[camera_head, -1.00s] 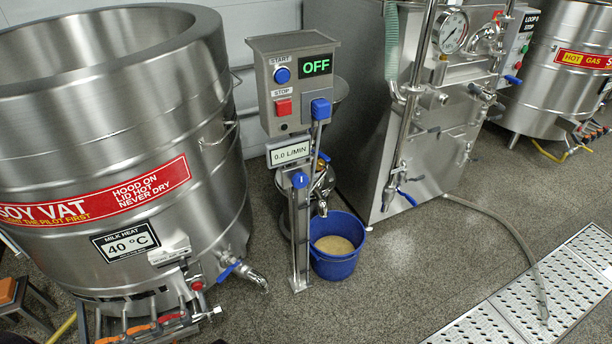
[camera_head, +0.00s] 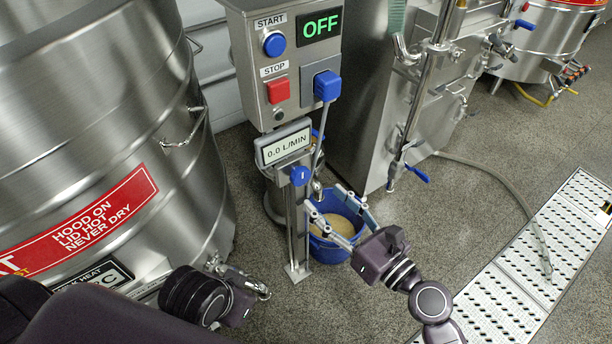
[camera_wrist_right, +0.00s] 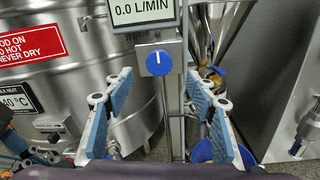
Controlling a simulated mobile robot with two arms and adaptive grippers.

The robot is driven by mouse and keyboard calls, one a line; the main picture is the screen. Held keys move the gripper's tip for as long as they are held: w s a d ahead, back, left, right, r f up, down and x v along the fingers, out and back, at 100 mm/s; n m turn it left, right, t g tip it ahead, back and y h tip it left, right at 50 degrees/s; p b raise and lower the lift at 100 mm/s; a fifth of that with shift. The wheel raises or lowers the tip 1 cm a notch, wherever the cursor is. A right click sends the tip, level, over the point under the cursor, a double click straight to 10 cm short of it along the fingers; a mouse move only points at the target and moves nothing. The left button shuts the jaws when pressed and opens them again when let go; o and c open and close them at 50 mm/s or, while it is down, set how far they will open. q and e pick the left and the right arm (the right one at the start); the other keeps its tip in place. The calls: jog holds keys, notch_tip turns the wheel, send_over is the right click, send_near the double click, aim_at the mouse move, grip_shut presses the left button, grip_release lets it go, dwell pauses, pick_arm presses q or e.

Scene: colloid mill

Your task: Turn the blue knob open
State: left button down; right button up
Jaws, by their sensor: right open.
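The blue knob (camera_head: 300,175) is small and round with a white mark. It sits on a steel post just below the 0.0 L/MIN display (camera_head: 284,145). In the right wrist view the knob (camera_wrist_right: 159,63) is ahead of my right gripper, between and beyond its fingers. My right gripper (camera_head: 338,207) is open and empty, below and to the right of the knob, not touching it. It also shows in the right wrist view (camera_wrist_right: 160,108), with blue pads on both fingers. Part of my left arm shows at the lower left of the head view; its fingers cannot be made out.
The control box (camera_head: 285,65) above the knob reads OFF, with a blue start button (camera_head: 274,44) and red stop button (camera_head: 277,91). A blue bucket (camera_head: 327,251) stands behind my right gripper. A steel vat (camera_head: 90,110) stands left.

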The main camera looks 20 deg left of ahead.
aim_at(303, 179)
jog(key=x, duration=0.6)
jog(key=shift+w+a, duration=0.15)
jog(key=shift+a, duration=0.2)
jog(key=c, duration=1.2)
